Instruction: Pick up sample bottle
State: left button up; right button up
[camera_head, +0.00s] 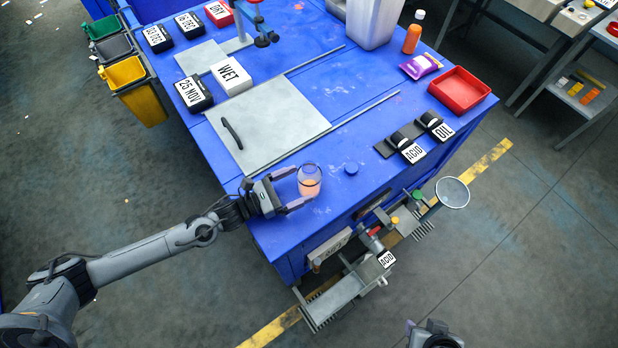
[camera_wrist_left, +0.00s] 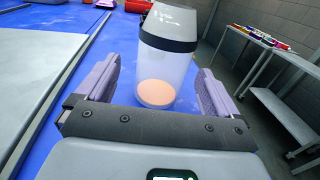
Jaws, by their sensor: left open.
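The sample bottle (camera_head: 309,174) is clear with a dark band and pale orange contents at its bottom. It stands upright near the front left corner of the blue table. My left gripper (camera_head: 304,189) is open, with its fingers on either side of the bottle. In the left wrist view, the bottle (camera_wrist_left: 166,68) stands between the purple fingers of the left gripper (camera_wrist_left: 160,88), with a gap on each side. My right gripper (camera_head: 436,334) shows only in part at the bottom edge of the head view, and its fingers cannot be made out clearly.
A grey plate with a dark handle (camera_head: 268,118) lies behind the bottle. Black ACID and OIL labelled blocks (camera_head: 410,150), a red tray (camera_head: 459,90) and an orange bottle (camera_head: 413,34) are farther right. The table's front edge is close.

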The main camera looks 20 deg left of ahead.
aim_at(308, 181)
pick_arm(q)
jog(key=shift+x, duration=1.95)
jog(key=shift+s+d, duration=0.1)
jog(key=shift+d, duration=0.05)
jog(key=c, duration=1.1)
jog(key=shift+r, duration=0.15)
